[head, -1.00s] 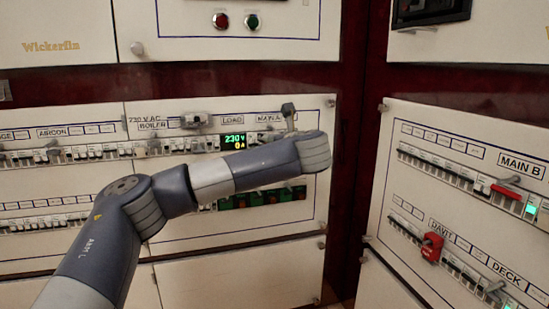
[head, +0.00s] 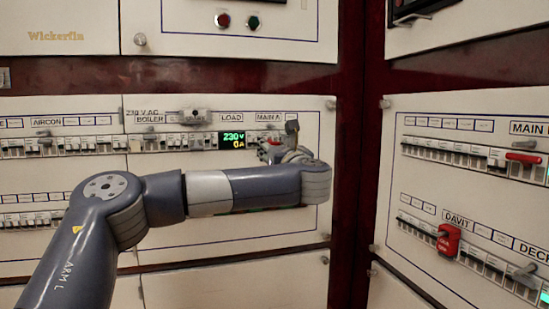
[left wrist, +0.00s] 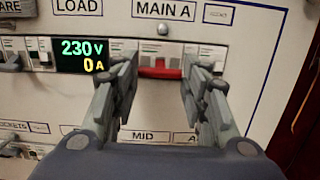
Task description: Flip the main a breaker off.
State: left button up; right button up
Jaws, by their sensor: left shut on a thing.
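The main A breaker's red handle (left wrist: 160,70) is under the MAIN A label (left wrist: 163,9) in the left wrist view, right of the lit 230 V, 0 A display (left wrist: 82,54). My left gripper (left wrist: 160,78) has one finger at each end of the red handle and is shut on it across its width. In the head view my left gripper (head: 287,151) is at the panel under the MAIN A label (head: 270,117), and part of the red handle (head: 268,150) shows beside it. My right gripper is not in view.
Rows of small breakers (head: 64,145) run left of the display. The right panel holds a MAIN B breaker with a red handle (head: 523,158) and a red tag (head: 448,240) near DAVIT. My left arm hides much of the lower row.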

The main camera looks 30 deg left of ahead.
pick_arm(q)
jog(key=shift+f+t+y+b, duration=0.5)
jog(key=shift+t+y+b, duration=0.1)
jog(key=shift+t, duration=0.1)
jog(key=shift+w+a+f+y, duration=0.1)
jog(key=shift+a+f+y, duration=0.1)
jog(key=shift+y, duration=0.1)
jog(key=shift+c, duration=0.2)
jog(key=o, duration=1.1)
jog(key=v, duration=1.2)
jog(key=shift+d, duration=0.1)
